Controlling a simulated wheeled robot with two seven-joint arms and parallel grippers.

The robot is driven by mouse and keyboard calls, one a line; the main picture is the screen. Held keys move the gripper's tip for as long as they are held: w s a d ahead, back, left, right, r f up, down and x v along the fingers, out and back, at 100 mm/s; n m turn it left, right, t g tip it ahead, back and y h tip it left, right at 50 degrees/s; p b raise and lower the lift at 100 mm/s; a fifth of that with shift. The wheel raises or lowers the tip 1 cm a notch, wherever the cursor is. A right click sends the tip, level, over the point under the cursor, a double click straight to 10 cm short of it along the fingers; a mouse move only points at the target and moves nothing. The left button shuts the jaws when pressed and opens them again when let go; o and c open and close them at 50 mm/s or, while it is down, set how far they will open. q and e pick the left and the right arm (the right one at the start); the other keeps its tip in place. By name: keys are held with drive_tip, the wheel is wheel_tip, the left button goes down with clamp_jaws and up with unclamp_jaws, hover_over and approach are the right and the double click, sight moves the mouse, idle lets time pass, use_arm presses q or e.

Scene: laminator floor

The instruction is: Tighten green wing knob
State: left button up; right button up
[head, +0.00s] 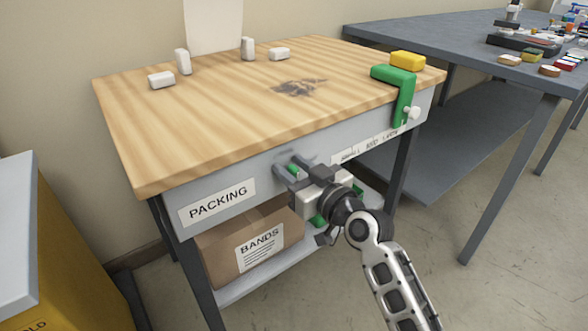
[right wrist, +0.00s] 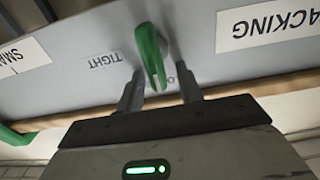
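The green wing knob (right wrist: 151,55) sticks out from the grey front apron of the packing bench, with its long wing pointing towards my gripper. In the head view only a bit of the knob (head: 294,169) shows. My right gripper (right wrist: 160,88) is open, with one finger on each side of the knob's wing and visible gaps between. In the head view the right gripper (head: 291,166) is at the apron. A "TIGHT" label (right wrist: 104,60) shows upside down beside the knob; another label behind the wing is mostly hidden. My left gripper is in neither view.
A green clamp (head: 403,90) grips the bench's right corner, with a yellow block (head: 407,60) behind it. A "BANDS" box (head: 250,240) sits on the lower shelf. Small white blocks (head: 161,80) stand on the wooden top (head: 210,120). A grey table (head: 450,50) stands at right.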

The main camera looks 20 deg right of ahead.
clamp_jaws()
